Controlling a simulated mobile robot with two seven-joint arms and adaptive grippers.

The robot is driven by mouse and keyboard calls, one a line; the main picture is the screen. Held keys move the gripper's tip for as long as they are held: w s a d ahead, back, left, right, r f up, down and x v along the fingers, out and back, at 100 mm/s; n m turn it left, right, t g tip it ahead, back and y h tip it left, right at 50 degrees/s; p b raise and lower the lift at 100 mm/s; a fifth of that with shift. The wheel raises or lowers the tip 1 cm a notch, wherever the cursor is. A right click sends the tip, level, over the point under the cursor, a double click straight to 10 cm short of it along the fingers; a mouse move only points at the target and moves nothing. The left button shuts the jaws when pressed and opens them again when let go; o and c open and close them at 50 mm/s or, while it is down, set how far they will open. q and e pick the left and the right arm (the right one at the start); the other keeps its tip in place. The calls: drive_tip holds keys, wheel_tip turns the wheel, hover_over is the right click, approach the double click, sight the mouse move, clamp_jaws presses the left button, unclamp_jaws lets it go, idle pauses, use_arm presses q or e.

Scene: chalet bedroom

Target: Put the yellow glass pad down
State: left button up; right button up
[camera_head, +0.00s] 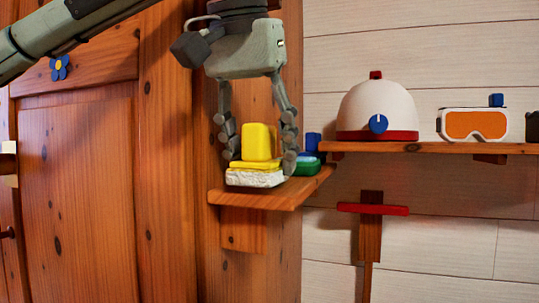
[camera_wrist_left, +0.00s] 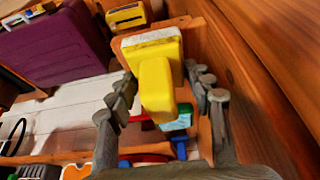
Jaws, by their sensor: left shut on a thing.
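The yellow glass pad (camera_head: 259,142) has a yellow upright block on a yellow plate with a whitish underside. My left gripper (camera_head: 258,155) points down with its fingers on either side of the pad and is shut on it. The pad is low over a small wooden corner shelf (camera_head: 285,195); I cannot tell whether it touches the shelf. The left wrist view also shows the pad (camera_wrist_left: 157,88) between the fingers of my left gripper (camera_wrist_left: 163,90). My right gripper is not in view.
A white helmet (camera_head: 377,105) and orange goggles (camera_head: 474,124) stand on a longer shelf to the right. A wooden cabinet (camera_head: 80,180) stands left.

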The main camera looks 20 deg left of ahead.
sight(270, 161)
use_arm(q)
drive_tip(key=w, duration=0.3)
drive_tip(key=shift+w+f+p, duration=0.3)
drive_tip(key=shift+f+p, duration=0.1)
drive_tip(key=shift+p, duration=0.2)
drive_tip(key=shift+f, duration=0.2)
drive_tip(key=o, duration=1)
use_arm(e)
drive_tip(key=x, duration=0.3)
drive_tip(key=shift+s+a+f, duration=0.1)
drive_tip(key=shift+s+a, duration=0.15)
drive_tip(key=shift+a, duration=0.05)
use_arm(q)
drive_tip(key=shift+o, duration=0.2)
drive_tip(key=shift+f+b, duration=0.15)
drive_tip(key=shift+b, duration=0.15)
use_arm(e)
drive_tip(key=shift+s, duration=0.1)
